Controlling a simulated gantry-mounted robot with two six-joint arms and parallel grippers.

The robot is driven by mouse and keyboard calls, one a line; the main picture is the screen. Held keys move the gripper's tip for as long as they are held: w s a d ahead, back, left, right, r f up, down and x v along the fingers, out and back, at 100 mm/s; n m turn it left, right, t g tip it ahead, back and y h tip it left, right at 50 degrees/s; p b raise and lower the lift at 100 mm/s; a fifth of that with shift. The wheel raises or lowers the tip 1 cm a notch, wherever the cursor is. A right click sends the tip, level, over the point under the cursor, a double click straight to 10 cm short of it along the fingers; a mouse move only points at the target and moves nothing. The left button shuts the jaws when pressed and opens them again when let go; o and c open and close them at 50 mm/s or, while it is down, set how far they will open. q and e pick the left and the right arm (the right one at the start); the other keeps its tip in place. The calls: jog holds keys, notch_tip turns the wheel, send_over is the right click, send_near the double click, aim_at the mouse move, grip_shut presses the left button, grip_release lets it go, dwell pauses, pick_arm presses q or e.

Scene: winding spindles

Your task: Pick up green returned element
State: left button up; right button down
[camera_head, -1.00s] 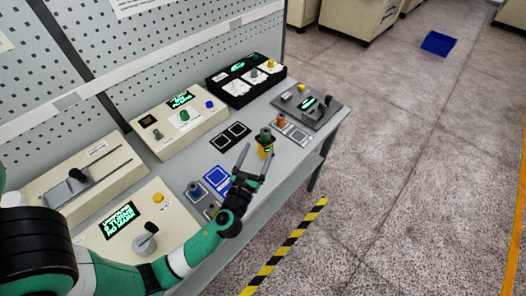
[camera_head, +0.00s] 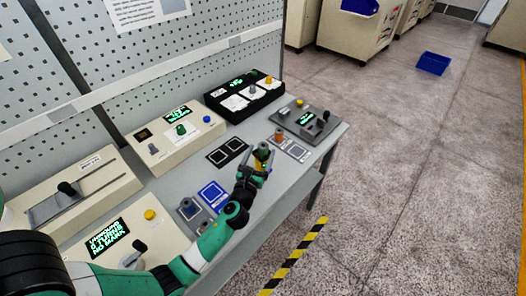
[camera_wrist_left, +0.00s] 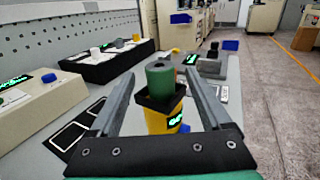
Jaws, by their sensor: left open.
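The green element (camera_head: 262,155) is a short green spindle above a black square collar, on a yellow body with a lit green display. It stands upright near the front edge of the grey table (camera_head: 285,181). In the left wrist view the green element (camera_wrist_left: 160,76) sits between the two fingers. My left gripper (camera_wrist_left: 161,82) is open, one finger on each side, with visible gaps to the spindle. In the head view my left gripper (camera_head: 257,165) is at the element and partly hides its lower body. My right gripper is not in view.
A black pad with two outlined squares (camera_head: 228,152) lies left of the element. An orange spindle (camera_head: 279,135) stands on pads behind it. A cream console with a green knob (camera_head: 181,129), a black console (camera_head: 244,98) and a grey lever device (camera_head: 307,120) line the table.

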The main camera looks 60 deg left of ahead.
aim_at(261, 151)
pick_arm(q)
jog(key=x, duration=0.3)
jog(key=shift+w, duration=0.1)
grip_shut()
